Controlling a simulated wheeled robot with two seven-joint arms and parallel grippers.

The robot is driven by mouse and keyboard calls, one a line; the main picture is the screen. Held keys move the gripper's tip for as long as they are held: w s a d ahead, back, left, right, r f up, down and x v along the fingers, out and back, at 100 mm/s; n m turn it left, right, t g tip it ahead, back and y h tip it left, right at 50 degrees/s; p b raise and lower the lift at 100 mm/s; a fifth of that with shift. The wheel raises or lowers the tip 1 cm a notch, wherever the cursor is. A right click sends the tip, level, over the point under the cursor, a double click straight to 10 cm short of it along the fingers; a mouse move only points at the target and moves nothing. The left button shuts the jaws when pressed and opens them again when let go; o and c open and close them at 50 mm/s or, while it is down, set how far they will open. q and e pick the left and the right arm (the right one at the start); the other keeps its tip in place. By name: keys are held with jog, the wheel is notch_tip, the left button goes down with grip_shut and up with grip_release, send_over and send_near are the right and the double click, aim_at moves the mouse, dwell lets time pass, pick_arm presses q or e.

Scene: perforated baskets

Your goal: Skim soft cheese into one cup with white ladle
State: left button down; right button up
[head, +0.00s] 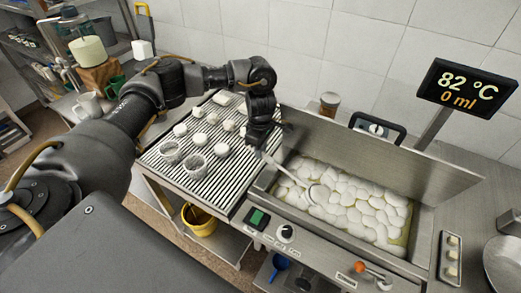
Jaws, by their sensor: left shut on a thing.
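My left gripper (262,138) is shut on the white ladle's handle, above the right edge of the draining rack. The white ladle (318,194) slants down to the right, with its bowl among the soft cheese lumps at the left part of the vat. The soft cheese (365,212) fills the vat as white rounded lumps in a yellowish liquid. Two greyish perforated cups (195,164) stand at the front of the rack; whether they hold anything is hard to tell. Several small white cups or pieces (222,150) stand behind them. My right gripper is not in view.
The ribbed draining rack (212,192) is left of the steel vat (432,216), whose rim stands between them. A display (467,88) reads 82 °C and 0 ml. A brown jar (329,104) stands behind the vat. A yellow bucket (199,221) is below the rack.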

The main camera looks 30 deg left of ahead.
pick_arm(q)
notch_tip(320, 180, up, 14)
jog(key=h+p, duration=0.2)
jog(key=p, duration=0.5)
jog(key=shift+r+p, duration=0.2)
jog(key=shift+p, duration=0.15)
dwell(0.3)
